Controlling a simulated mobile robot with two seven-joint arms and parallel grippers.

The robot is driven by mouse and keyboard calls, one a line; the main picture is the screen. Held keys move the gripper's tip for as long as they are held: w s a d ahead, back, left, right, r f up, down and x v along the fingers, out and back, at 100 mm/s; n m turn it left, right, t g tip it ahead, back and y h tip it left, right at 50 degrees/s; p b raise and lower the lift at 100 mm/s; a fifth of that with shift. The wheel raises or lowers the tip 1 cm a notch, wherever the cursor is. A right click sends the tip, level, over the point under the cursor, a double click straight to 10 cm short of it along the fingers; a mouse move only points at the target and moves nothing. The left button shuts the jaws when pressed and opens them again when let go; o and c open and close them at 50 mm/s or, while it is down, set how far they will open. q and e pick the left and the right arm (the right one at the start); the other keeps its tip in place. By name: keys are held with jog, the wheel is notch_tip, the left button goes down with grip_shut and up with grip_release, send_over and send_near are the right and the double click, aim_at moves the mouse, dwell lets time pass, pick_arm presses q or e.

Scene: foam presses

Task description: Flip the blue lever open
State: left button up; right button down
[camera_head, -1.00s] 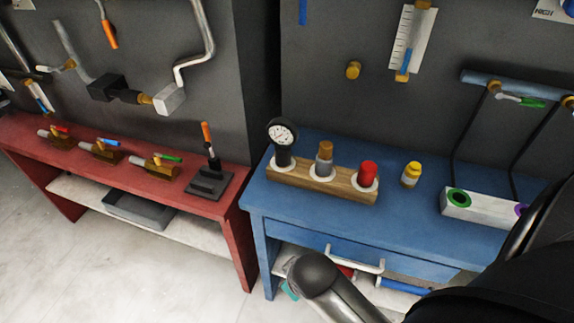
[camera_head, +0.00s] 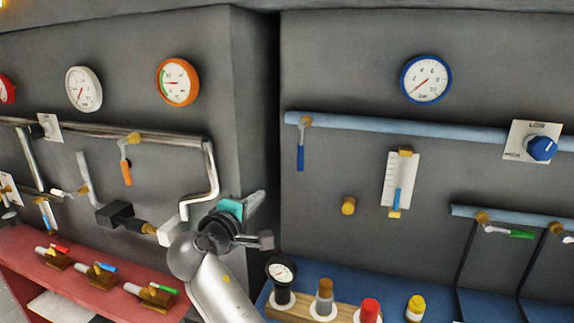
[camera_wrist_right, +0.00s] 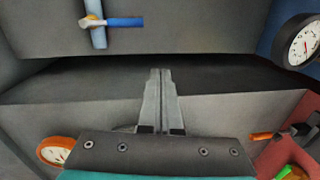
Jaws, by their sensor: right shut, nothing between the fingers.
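A lever with a blue handle (camera_head: 300,157) hangs straight down from a brass fitting on the light-blue pipe (camera_head: 400,126) on the right wall panel. The blue lever (camera_wrist_right: 122,22) also shows at the upper left of the right wrist view, beside its pipe. My right gripper (camera_head: 258,197) is below and left of the lever, apart from it, in front of the gap between the panels. Its two fingers (camera_wrist_right: 161,72) are closed together with nothing between them. My left gripper is not in view.
The blue bench (camera_head: 330,272) below carries a black gauge (camera_head: 281,271) and several capped items. A scale plate (camera_head: 399,182) and a brass knob (camera_head: 348,206) sit on the wall near the lever. The red bench (camera_head: 25,250) holds several small levers at left.

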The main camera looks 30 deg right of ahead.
aim_at(301, 150)
jog(key=shift+n+t+h, duration=0.3)
jog(key=shift+h, duration=0.3)
jog(key=r, duration=0.1)
jog(key=w+r, duration=0.1)
jog(key=r, duration=0.2)
jog(key=shift+w+a+r, duration=0.25)
jog(key=shift+r, duration=0.15)
jog(key=shift+d, duration=0.1)
jog(key=w+d+p, duration=0.2)
jog(key=w+d, duration=0.1)
jog(key=d, duration=0.8)
jog(key=shift+w, duration=0.3)
jog(key=shift+s+d+f+n+p, duration=0.15)
jog(key=shift+s+n+p, duration=0.2)
jog(key=shift+p, duration=0.35)
